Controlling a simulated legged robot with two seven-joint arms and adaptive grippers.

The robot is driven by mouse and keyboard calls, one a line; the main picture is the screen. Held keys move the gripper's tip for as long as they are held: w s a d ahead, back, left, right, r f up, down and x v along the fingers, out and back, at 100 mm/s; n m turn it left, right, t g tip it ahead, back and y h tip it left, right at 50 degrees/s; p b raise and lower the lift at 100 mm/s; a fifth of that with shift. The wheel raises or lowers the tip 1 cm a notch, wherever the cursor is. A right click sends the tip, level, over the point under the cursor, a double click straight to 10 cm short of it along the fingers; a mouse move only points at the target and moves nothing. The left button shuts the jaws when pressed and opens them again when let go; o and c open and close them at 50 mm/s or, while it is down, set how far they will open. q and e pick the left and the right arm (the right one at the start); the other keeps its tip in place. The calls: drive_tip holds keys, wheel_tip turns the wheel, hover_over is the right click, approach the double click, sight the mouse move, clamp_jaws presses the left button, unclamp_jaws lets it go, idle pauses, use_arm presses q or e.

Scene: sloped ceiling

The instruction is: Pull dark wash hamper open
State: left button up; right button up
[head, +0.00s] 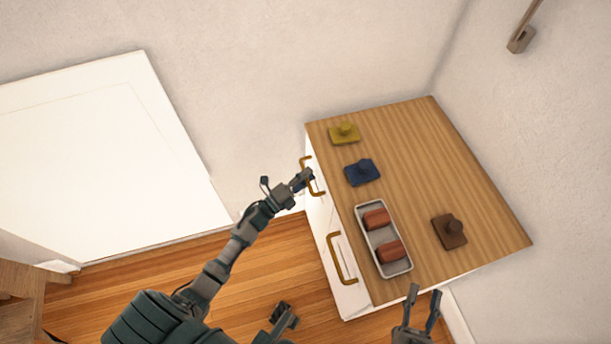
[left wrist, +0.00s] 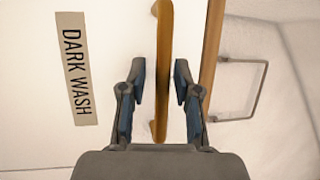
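The dark wash hamper is a white front with a "DARK WASH" label (left wrist: 73,70) in the left wrist view. Its upright brass-coloured handle (left wrist: 162,30) also shows in the head view (head: 318,192), on the far part of the cabinet's white front. The front looks closed. My left gripper (head: 304,178) is at this handle. In the left wrist view its open fingers (left wrist: 160,80) stand on either side of the handle, with a gap on the left side. My right gripper (head: 424,296) is open and empty near the cabinet top's near edge.
The wooden cabinet top (head: 450,160) holds a metal tray (head: 362,214) with two red-brown blocks, and yellow (head: 344,133), blue (head: 362,172) and brown (head: 449,231) knobbed pieces. A second handle (head: 341,262) is nearer on the front.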

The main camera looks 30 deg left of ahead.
use_arm(q)
drive_tip(key=shift+d+r, duration=0.1)
drive_tip(key=shift+d, duration=0.15)
clamp_jaws()
drive_tip(key=shift+d, duration=0.1)
drive_tip(key=shift+s+a, duration=0.1)
drive_tip(key=shift+a, duration=0.2)
drive_tip(key=s+a+p, duration=0.2)
drive_tip(key=s+a, duration=1.8)
drive_tip(key=s, duration=0.2)
drive_tip(key=shift+s+a, duration=0.3)
drive_tip(key=shift+s, duration=0.1)
use_arm(e)
drive_tip(key=shift+w+d+f+g+h, duration=0.1)
drive_tip(key=shift+d+f+g+h, duration=0.1)
drive_tip(key=shift+f+g, duration=0.5)
drive_tip(key=shift+w+d+f+g+h, duration=0.15)
drive_tip(key=shift+f+g, duration=0.35)
drive_tip(key=shift+f, duration=0.25)
drive_tip(key=shift+d+f+g+h, duration=0.15)
drive_tip(key=shift+d+f+g, duration=0.05)
drive_tip(key=shift+f+g, duration=0.5)
